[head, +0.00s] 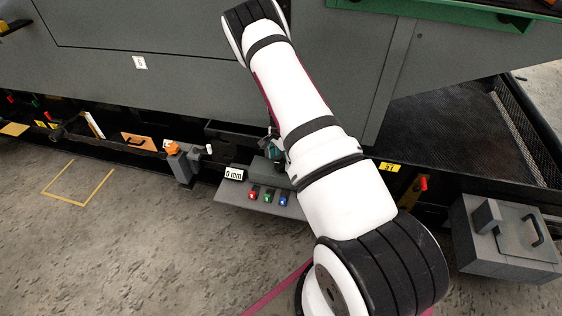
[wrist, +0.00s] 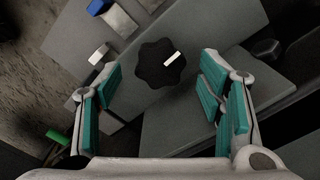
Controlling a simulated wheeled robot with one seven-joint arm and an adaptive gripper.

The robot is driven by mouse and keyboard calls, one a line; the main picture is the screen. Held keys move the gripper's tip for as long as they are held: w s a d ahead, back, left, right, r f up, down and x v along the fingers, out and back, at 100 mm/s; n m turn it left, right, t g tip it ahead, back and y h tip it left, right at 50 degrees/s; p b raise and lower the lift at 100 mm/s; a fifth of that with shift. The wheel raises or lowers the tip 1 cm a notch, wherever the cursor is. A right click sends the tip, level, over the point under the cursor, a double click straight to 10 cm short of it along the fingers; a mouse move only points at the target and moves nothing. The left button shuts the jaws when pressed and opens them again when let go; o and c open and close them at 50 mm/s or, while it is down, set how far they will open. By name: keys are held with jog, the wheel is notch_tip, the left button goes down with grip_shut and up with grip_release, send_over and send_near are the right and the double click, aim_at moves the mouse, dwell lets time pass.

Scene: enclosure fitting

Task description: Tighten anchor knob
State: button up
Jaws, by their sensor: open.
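In the wrist view a black lobed knob (wrist: 160,64) with a white pointer mark sits on a grey surface. I take it to be the anchor knob. My gripper (wrist: 160,92) is open, with one teal-padded finger on each side, and the knob lies between and slightly beyond the fingertips. The fingers appear apart from the knob. In the head view my white arm hides the knob, and only a small teal part of my gripper (head: 273,152) shows at the arm's left edge.
In the head view a grey panel (head: 228,196) carries red, green and blue buttons and a "0 mm" display (head: 235,173). An orange-topped post (head: 178,160) stands to its left. A grey box with a handle (head: 508,240) is at the right. Concrete floor is open at the lower left.

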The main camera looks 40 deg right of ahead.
aim_at(281, 164)
notch_tip(281, 164, up, 10)
jog(key=shift+r, duration=0.2)
dwell(0.6)
